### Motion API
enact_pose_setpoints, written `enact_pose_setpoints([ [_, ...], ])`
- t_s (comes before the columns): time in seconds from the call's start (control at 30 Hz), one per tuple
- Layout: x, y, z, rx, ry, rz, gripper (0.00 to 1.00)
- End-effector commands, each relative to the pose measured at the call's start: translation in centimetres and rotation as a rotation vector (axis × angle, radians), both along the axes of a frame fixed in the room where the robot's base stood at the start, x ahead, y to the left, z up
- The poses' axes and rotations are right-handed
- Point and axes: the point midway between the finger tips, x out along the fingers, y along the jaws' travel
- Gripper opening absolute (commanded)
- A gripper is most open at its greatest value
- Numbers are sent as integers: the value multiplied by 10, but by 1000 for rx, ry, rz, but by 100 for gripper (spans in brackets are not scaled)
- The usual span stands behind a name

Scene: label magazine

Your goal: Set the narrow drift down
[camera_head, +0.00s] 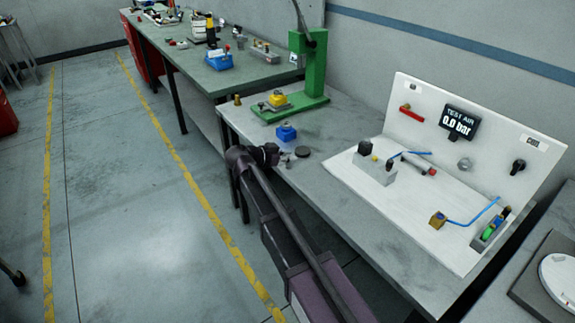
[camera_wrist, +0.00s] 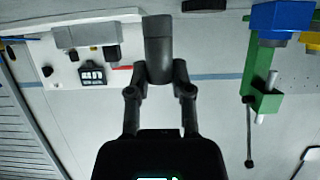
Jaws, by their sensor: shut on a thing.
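My gripper (camera_wrist: 158,88) is shut on a dark grey cylinder, which I take to be the narrow drift (camera_wrist: 158,45). In the wrist view it stands between the two fingertips and extends beyond them. In the head view my gripper (camera_head: 269,154) is at the left edge of the grey workbench (camera_head: 325,133), close to a blue block (camera_head: 286,133). The drift cannot be made out clearly there, and whether it touches anything cannot be told.
A dark round disc (camera_head: 302,151) lies right of my gripper. A green press (camera_head: 306,75) stands behind, with a yellow-topped fixture (camera_head: 277,99) on its base. A white test-air panel (camera_head: 440,115) fills the bench's right side. Bare bench top lies between the press and panel.

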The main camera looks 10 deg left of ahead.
Motion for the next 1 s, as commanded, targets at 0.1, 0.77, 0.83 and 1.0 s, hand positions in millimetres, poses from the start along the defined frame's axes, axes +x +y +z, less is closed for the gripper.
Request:
enact_pose_setpoints([
  [0.1,0,0,-15,0,0,0,0],
  [0.77,0,0,-23,0,0,-1,0],
  [0.83,0,0,-22,0,0,-1,37],
  [1.0,0,0,-22,0,0,-1,63],
])
